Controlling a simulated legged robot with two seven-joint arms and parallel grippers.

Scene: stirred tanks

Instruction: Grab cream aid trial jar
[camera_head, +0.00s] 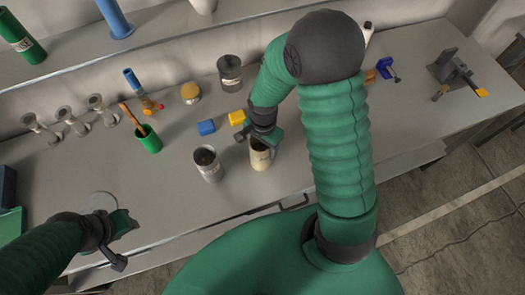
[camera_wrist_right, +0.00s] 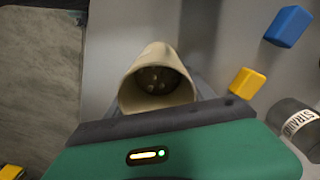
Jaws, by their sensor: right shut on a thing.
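The cream jar (camera_head: 260,159) stands near the front edge of the bench in the head view, with a label on its side. In the right wrist view the cream jar (camera_wrist_right: 157,80) shows its open mouth and dark inside. My right gripper (camera_head: 264,138) is shut on the cream jar at its rim, and its fingers partly hide the top. My left gripper (camera_head: 118,240) is at the front left of the bench, away from the jar; its finger gap is not clear.
A grey jar (camera_head: 207,163) stands just left of the cream jar. Blue (camera_head: 206,127) and yellow (camera_head: 237,117) blocks lie behind it. A dark labelled jar (camera_head: 230,72), a green cup (camera_head: 148,139) and several grey stands are farther back and left.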

